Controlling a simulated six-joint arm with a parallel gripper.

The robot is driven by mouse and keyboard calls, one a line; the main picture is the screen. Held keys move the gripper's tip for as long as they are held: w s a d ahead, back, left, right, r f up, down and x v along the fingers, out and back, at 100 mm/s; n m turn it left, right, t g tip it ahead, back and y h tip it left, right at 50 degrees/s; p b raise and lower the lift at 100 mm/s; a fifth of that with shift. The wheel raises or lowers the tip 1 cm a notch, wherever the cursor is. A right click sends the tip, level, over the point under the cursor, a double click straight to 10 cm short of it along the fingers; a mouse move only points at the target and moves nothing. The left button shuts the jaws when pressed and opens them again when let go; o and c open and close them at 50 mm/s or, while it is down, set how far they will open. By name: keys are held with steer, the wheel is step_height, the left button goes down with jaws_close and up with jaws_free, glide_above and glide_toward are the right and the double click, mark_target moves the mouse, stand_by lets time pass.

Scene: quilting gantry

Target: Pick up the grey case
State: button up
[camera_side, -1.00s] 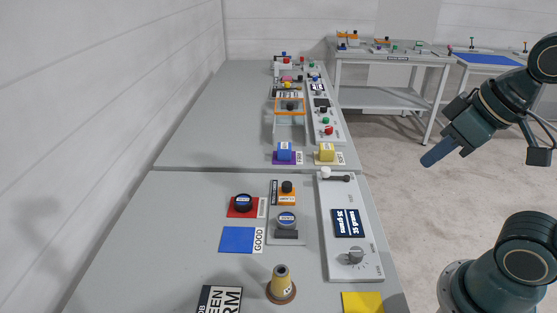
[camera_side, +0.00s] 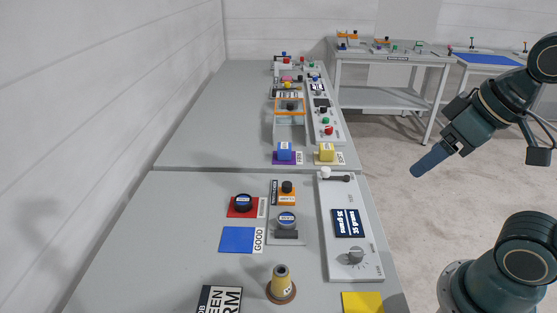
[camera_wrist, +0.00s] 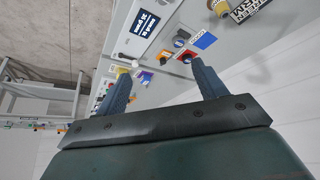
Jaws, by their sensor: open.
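My gripper (camera_side: 417,171) is in the air to the right of the table, well apart from the case. In the wrist view my gripper (camera_wrist: 160,70) has its two fingers spread with nothing between them.
A black labelled disc (camera_side: 243,203) sits on a red pad, near an empty blue GOOD pad (camera_side: 237,240). A cone spool (camera_side: 281,284) stands in front. A control panel (camera_side: 341,262) with a lever and dial lies along the right edge. The table's left side is clear.

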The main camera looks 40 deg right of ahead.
stand_by(0.3)
steer(key=n+t+h, duration=0.6)
steer(key=n+h, duration=0.1)
steer(key=n, duration=2.3)
glide_above(287, 219)
steer(key=s+a, duration=0.3)
steer(key=s, duration=0.1)
step_height(287, 219, down, 23)
steer(key=shift+d+r, duration=0.15)
steer(key=shift+r, duration=0.05)
steer(key=shift+s+f, duration=0.1)
steer(key=shift+f, duration=3)
